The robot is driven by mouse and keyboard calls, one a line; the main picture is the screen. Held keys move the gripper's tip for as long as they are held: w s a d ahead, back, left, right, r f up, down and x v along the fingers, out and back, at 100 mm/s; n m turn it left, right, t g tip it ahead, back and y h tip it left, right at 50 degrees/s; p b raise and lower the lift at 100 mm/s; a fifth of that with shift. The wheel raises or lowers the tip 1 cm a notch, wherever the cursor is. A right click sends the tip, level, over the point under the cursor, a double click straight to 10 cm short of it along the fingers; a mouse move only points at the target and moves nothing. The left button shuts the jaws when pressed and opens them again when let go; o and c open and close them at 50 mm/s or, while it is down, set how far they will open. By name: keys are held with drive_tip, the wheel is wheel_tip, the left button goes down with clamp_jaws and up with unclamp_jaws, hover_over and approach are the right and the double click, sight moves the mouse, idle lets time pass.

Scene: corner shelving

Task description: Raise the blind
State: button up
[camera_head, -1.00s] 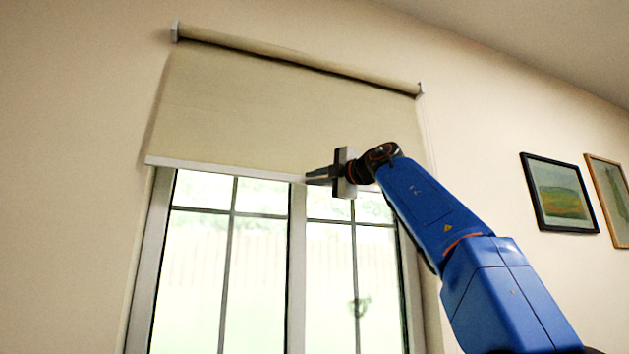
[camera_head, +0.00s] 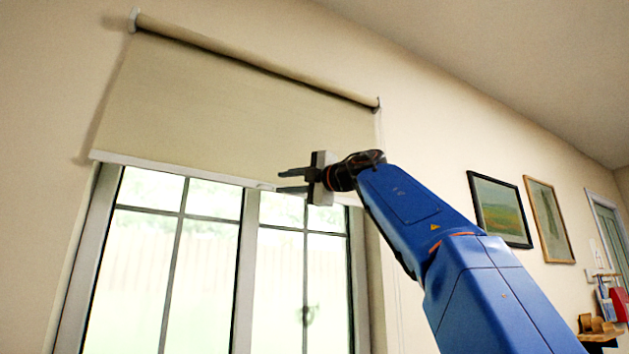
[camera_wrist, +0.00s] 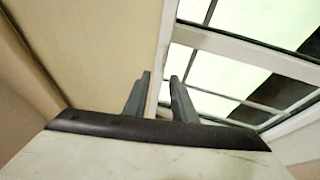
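The cream roller blind (camera_head: 215,105) hangs partway down over the upper part of the window in the head view. Its pale bottom bar (camera_head: 170,167) has a small tab (camera_head: 265,187) near its middle. My gripper (camera_head: 280,181) is open, its two dark fingers apart and pointing left, close to the tab and bar. In the wrist view my gripper (camera_wrist: 161,76) shows a gap between its fingers, with the bottom bar (camera_wrist: 163,62) lined up in that gap. I cannot tell if the fingers touch the bar. The bar's right part is hidden behind my gripper.
The window (camera_head: 200,250) with its dark grilles is below the blind. Framed pictures (camera_head: 499,209) and (camera_head: 549,220) hang on the wall at right. A small wooden shelf (camera_head: 597,335) is at the lower right. The wall between the window and the pictures is bare.

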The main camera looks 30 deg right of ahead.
drive_tip(key=v, duration=1)
idle(0.6)
drive_tip(key=s+d+f+m+g+h, duration=0.1)
drive_tip(key=d+f+m+h, duration=0.3)
drive_tip(key=f+m, duration=0.6)
drive_tip(key=d+f+m+h, duration=0.2)
drive_tip(key=f+m+h, duration=0.3)
drive_tip(key=f, duration=1)
drive_tip(key=s+d+f+m+g+h, duration=0.15)
drive_tip(key=f+m+h, duration=0.35)
drive_tip(key=f+m, duration=0.5)
drive_tip(key=s+a+f+g+y, duration=0.1)
drive_tip(key=s+a+f+g, duration=0.2)
drive_tip(key=f, duration=1)
drive_tip(key=s+a+f+g+y, duration=0.1)
drive_tip(key=s+f+g+y, duration=0.3)
drive_tip(key=f, duration=0.9)
drive_tip(key=s+a+f+g, duration=0.2)
drive_tip(key=s+a+f, duration=0.2)
drive_tip(key=s+f, duration=0.3)
drive_tip(key=s+a+f+n+g, duration=0.1)
drive_tip(key=s+a+f+g, duration=0.1)
drive_tip(key=s+f, duration=0.5)
wheel_tip(320, 180, down, 5)
drive_tip(key=shift+s+a+r+y, duration=0.15)
drive_tip(key=shift+a+y, duration=0.25)
drive_tip(key=shift+a, duration=0.5)
